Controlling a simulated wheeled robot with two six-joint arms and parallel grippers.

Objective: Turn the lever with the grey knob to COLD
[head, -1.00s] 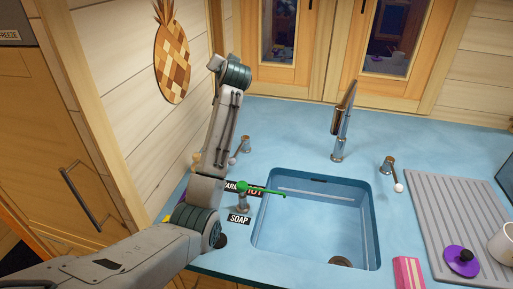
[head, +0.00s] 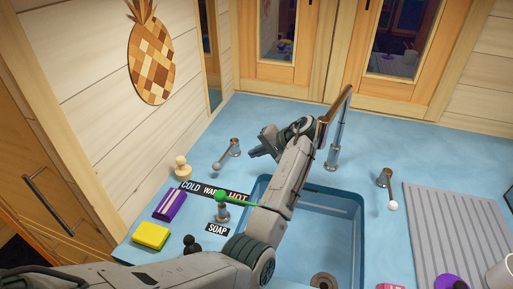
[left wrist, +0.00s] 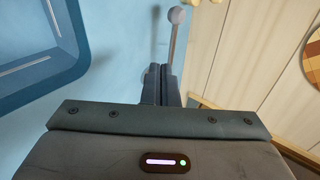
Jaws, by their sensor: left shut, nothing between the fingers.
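The lever with the grey knob (head: 217,166) stands on a metal post on the blue counter, left of the tap. Its arm slants toward the front left. The label strip (head: 215,191) reading COLD, WARM and HOT lies in front of it, and the arm points roughly toward its COLD and WARM end. My left gripper (head: 254,153) is shut and empty, just right of the lever's post. In the left wrist view the shut fingers (left wrist: 161,72) are close to the lever's rod, with the grey knob (left wrist: 176,14) beyond them. Whether they touch is unclear. My right gripper is out of view.
A green-knobbed lever (head: 221,197) stands by the SOAP label (head: 217,230). The tap (head: 335,135) rises behind the sink (head: 335,230). A white-knobbed lever (head: 387,179) is at right. A pale wooden figure (head: 182,168) and purple (head: 170,205) and yellow (head: 151,236) blocks stand at left.

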